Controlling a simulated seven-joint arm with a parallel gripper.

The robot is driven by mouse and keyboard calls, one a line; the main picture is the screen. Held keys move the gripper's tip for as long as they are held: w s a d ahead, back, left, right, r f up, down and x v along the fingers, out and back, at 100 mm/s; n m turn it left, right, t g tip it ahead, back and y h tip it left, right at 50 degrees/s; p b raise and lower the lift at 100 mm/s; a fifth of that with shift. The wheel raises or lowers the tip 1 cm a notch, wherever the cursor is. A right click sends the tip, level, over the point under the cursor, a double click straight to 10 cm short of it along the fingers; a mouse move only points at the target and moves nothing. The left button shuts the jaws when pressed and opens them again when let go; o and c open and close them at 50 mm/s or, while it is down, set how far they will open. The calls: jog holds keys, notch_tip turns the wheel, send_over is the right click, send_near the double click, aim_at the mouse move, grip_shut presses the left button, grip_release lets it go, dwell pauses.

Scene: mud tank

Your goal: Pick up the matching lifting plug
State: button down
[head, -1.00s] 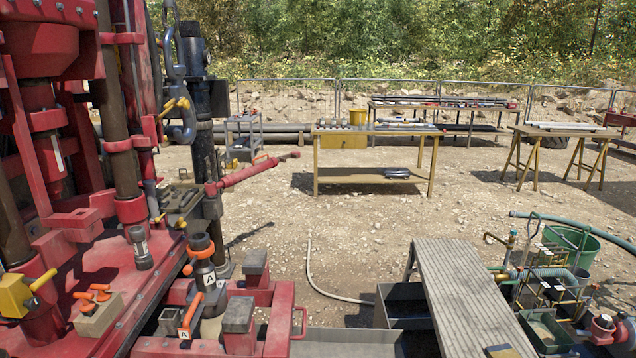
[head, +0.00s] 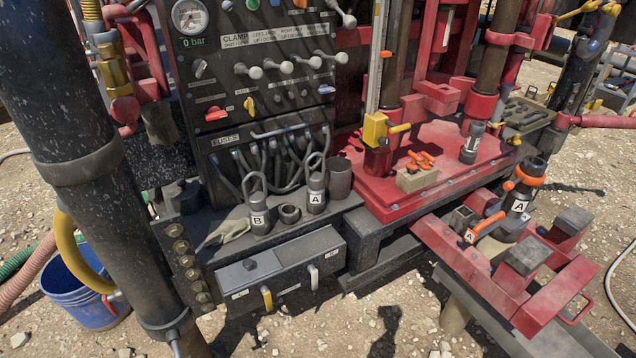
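Two grey lifting plugs with loop handles stand upright on the dark shelf below the control panel. One is labelled B (head: 259,219) and stands on the left. The other is labelled A (head: 316,192) and stands to its right. A dark pipe end labelled A (head: 516,207), with an orange ring around it, stands in the red clamp frame at the right. A small orange-handled piece with an A tag (head: 472,235) is beside it. My gripper is not in view.
A short dark ring (head: 289,214) sits between the plugs, and a plain dark cylinder (head: 340,178) stands right of plug A. A pale glove (head: 229,231) lies left of plug B. Hoses and levers of the control panel (head: 260,90) are behind. A dark column (head: 75,170) stands at left.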

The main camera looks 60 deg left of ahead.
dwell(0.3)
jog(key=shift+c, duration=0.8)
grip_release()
